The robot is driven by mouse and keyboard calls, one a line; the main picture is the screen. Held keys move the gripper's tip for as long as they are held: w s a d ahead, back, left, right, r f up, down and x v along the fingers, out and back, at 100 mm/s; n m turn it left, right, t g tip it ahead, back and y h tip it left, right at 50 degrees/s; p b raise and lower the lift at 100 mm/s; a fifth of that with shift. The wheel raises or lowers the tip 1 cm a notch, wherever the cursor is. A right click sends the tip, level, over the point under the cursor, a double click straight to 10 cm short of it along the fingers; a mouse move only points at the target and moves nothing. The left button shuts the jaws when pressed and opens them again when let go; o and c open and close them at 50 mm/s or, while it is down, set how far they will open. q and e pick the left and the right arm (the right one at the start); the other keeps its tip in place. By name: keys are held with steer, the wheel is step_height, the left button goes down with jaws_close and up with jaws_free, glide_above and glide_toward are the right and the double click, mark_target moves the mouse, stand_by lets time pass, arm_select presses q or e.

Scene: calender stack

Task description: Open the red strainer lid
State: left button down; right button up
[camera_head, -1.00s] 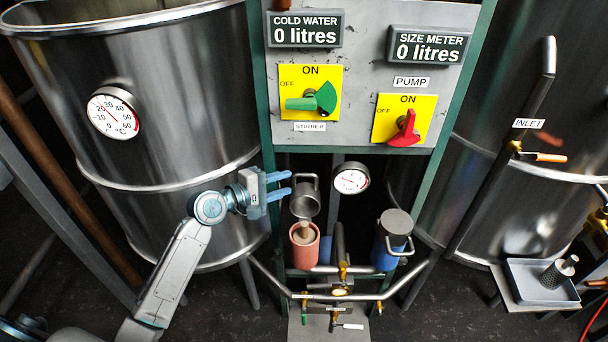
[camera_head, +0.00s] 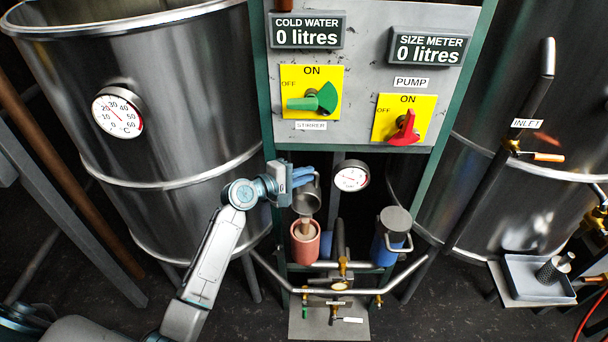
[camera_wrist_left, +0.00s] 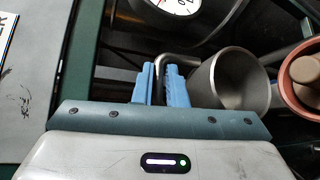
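The red strainer (camera_head: 305,243) is an open-topped reddish cup low in the frame, with a pale plug-like part standing in its mouth. Its grey metal lid (camera_head: 307,199) is tilted up above it, so the strainer's mouth is uncovered. My left gripper (camera_head: 303,174) is at the lid's handle. In the left wrist view, the two blue fingers (camera_wrist_left: 162,86) are close together with the lid's bent handle (camera_wrist_left: 168,58) between them, and the hollow lid (camera_wrist_left: 232,82) is just right of them. The strainer (camera_wrist_left: 304,76) is at the right edge there. My right gripper is out of view.
A blue strainer (camera_head: 383,252) with its grey lid (camera_head: 396,221) down stands to the right. A round gauge (camera_head: 350,176) is close right of my gripper. Pipes and valves (camera_head: 343,267) run below. A large steel tank (camera_head: 190,130) stands left.

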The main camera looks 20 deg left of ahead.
arm_select(q)
steer(key=shift+s+d+f+m+t+b, duration=0.1)
steer(key=shift+s+m+t+b, duration=0.25)
steer(key=shift+b, duration=0.35)
steer(key=shift+s+d+f+m+t+b, duration=0.1)
steer(key=shift+s+m+b, duration=0.05)
steer(key=shift+s+b, duration=0.4)
steer(key=shift+s+r+b, duration=0.15)
steer(key=shift+s+b, duration=0.05)
steer(key=shift+b, duration=0.25)
steer(key=shift+s+d+r+m+t+h, duration=0.15)
steer(key=shift+s+r+m+t+h, duration=0.05)
steer(key=shift+r+m+t+h, duration=0.1)
steer(key=c, duration=1.5)
jaws_free()
